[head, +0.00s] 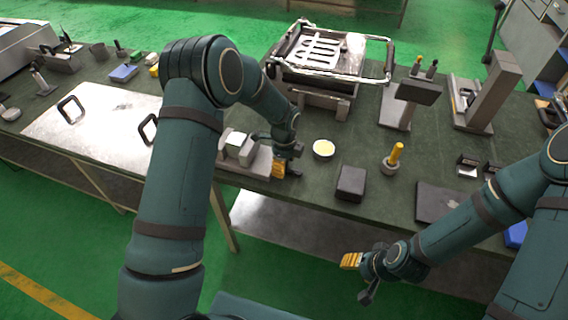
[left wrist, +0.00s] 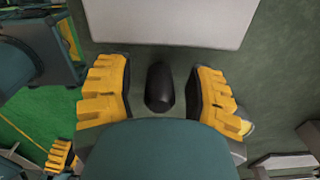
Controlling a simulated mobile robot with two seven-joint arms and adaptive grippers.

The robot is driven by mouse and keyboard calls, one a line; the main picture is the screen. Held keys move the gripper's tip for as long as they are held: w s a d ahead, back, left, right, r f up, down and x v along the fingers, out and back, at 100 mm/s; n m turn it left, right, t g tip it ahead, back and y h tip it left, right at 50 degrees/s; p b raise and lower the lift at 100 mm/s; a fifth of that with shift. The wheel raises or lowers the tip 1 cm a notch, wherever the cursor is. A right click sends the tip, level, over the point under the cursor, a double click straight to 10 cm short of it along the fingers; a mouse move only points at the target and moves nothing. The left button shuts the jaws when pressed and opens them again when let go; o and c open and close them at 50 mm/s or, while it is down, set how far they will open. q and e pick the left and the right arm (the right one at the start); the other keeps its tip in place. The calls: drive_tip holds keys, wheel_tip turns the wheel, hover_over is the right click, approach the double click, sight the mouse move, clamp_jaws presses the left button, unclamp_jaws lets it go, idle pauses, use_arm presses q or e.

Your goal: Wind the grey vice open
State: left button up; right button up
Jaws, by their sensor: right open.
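The grey vice (head: 240,148) stands on the green bench, left of the middle, partly behind my left arm. Its pale grey body (left wrist: 165,20) fills the top of the left wrist view. A black rounded handle (left wrist: 160,88) sticks out from it towards the gripper. My left gripper (left wrist: 160,95) is open, with a yellow-padded finger on each side of the handle and a gap to both. In the head view my left gripper (head: 287,170) is at the vice's right end. My right gripper (head: 358,268) is open and empty, in front of the bench edge.
A cream round dish (head: 323,149) and a dark block (head: 351,183) lie right of the left gripper. A yellow-handled tool (head: 395,156) stands further right. A wire-handled rack (head: 325,62) is behind. A metal plate (head: 95,125) with handles lies to the left.

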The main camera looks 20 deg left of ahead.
use_arm(q)
clamp_jaws()
